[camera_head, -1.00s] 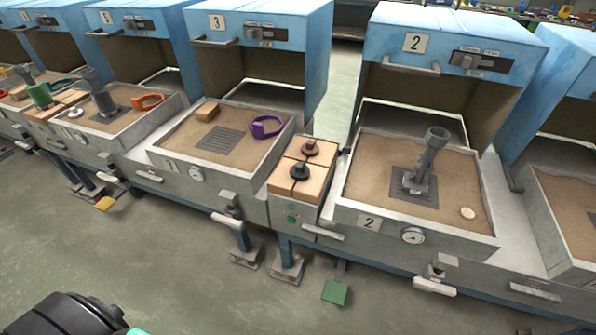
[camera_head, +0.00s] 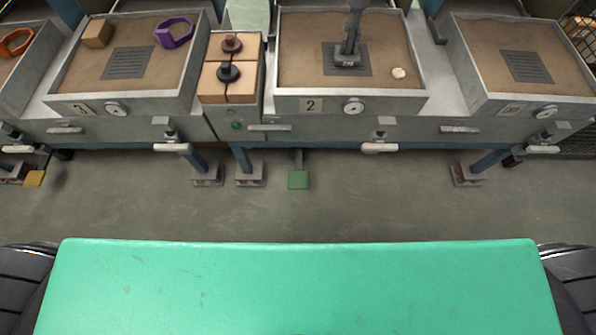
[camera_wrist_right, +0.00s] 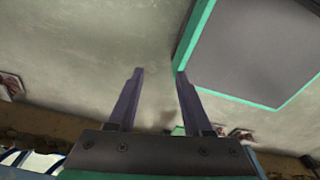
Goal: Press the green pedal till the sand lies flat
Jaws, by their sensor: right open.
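The green pedal (camera_head: 298,180) is a small square plate low in front of station 2, close to the floor. In the head view nothing touches it. Tray 2 (camera_head: 352,91) holds brown sand (camera_head: 304,62) around a dark grate with a grey upright tool (camera_head: 349,47) on it; small bumps in the sand are too fine to judge. A small pale round piece (camera_head: 398,73) lies on the sand. My right gripper (camera_wrist_right: 160,72) shows in the right wrist view with its fingers apart and empty, over the floor. My left gripper is out of view.
A yellow pedal (camera_head: 34,178) is at the far left. Support feet (camera_head: 249,174) stand left of the green pedal. The floor (camera_head: 370,205) before the pedal is clear.

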